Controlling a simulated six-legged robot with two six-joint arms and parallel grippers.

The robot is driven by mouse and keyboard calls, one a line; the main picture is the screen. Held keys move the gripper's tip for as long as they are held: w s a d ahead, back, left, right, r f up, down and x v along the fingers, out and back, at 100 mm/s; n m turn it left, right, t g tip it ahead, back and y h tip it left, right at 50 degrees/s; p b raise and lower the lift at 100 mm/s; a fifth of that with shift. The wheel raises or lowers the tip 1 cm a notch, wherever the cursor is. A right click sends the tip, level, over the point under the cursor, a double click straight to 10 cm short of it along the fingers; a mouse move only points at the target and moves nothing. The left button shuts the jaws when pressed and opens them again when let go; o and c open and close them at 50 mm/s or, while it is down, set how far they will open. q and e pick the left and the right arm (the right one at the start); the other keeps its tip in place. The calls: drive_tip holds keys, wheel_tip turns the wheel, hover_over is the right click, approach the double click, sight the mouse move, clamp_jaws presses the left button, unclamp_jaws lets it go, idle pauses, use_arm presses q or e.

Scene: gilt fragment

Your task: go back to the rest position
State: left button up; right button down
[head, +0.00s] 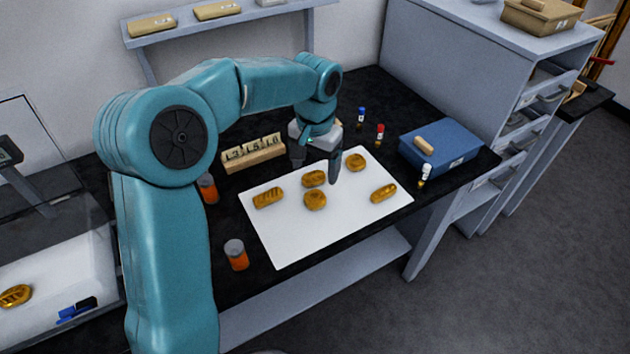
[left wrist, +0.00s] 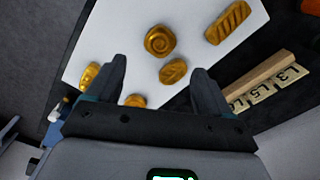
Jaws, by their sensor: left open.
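My left gripper (head: 316,172) is open above the far part of a white sheet (head: 290,241) on the black table. Its dark fingers also show in the left wrist view (left wrist: 163,85), with nothing held between them. Several gilt fragments lie on the sheet: a ridged oblong one (head: 268,198), a round one with a spiral (head: 315,199), one behind it (head: 314,178), one at the far right (head: 355,162) and an oblong one near the right edge (head: 384,193). My right gripper is not in view.
Blue-capped (head: 361,118), red-capped (head: 379,134) and white-capped (head: 425,175) vials stand near a blue box (head: 441,146). A clear case at left holds another fragment (head: 15,296).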

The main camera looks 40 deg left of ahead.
use_arm(q)
wheel_tip(320, 180, up, 3)
drive_tip(key=shift+f, duration=0.15)
idle(0.4)
